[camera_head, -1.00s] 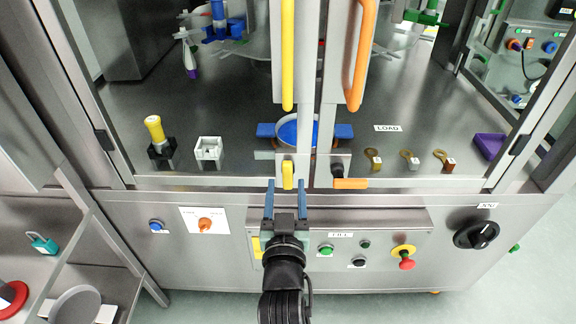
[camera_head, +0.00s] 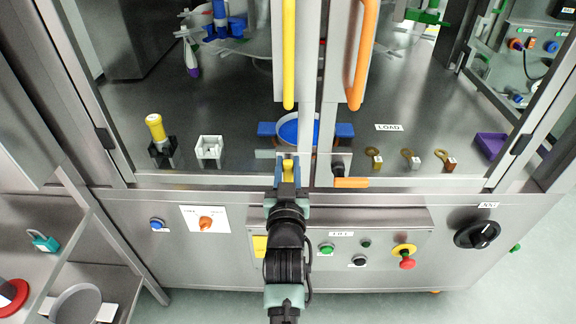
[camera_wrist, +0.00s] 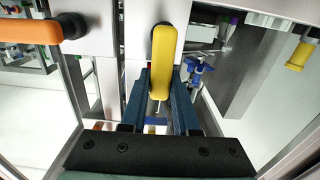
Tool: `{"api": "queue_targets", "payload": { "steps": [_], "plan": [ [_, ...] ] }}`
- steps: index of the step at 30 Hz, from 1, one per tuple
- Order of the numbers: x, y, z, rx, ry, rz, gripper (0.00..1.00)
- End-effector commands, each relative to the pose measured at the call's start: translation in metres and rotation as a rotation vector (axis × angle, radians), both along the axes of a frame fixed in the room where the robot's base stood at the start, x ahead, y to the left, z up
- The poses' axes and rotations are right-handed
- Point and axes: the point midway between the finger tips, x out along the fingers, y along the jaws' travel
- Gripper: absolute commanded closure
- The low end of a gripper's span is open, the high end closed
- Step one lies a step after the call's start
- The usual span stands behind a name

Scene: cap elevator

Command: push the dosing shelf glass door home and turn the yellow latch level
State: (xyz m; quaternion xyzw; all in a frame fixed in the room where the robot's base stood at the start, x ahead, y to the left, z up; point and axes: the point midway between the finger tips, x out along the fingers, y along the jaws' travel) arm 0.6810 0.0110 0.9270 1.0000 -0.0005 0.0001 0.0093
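The yellow latch (camera_head: 288,170) is a short bar at the foot of the left glass door, beside the middle posts. It stands upright in the head view and also shows in the wrist view (camera_wrist: 163,52). My gripper (camera_head: 287,159) is at the latch, with one blue finger on each side of it. In the wrist view my gripper (camera_wrist: 161,75) is open around the latch; whether a finger touches it I cannot tell. The left glass door has a long yellow handle (camera_head: 288,60). Whether this door is fully home I cannot tell.
An orange latch (camera_head: 350,183) lies level just to the right, below a long orange handle (camera_head: 362,55). Below is a panel with a green button (camera_head: 326,249) and a red emergency knob (camera_head: 407,264). Behind the glass are a blue dish (camera_head: 297,131) and several small fittings.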

Motion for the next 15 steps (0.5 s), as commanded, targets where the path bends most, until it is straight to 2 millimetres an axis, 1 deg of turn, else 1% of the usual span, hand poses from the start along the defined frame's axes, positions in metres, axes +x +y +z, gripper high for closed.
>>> {"api": "queue_targets", "payload": {
  "steps": [1,4,15],
  "plan": [
    [-0.0001,-0.0001,-0.0001,0.0,0.0,0.0,0.82],
    [-0.0002,0.0,-0.0001,0.0,0.0,0.0,1.0],
    [-0.0003,-0.0001,-0.0002,0.0,0.0,0.0,1.0]
  ]
}}
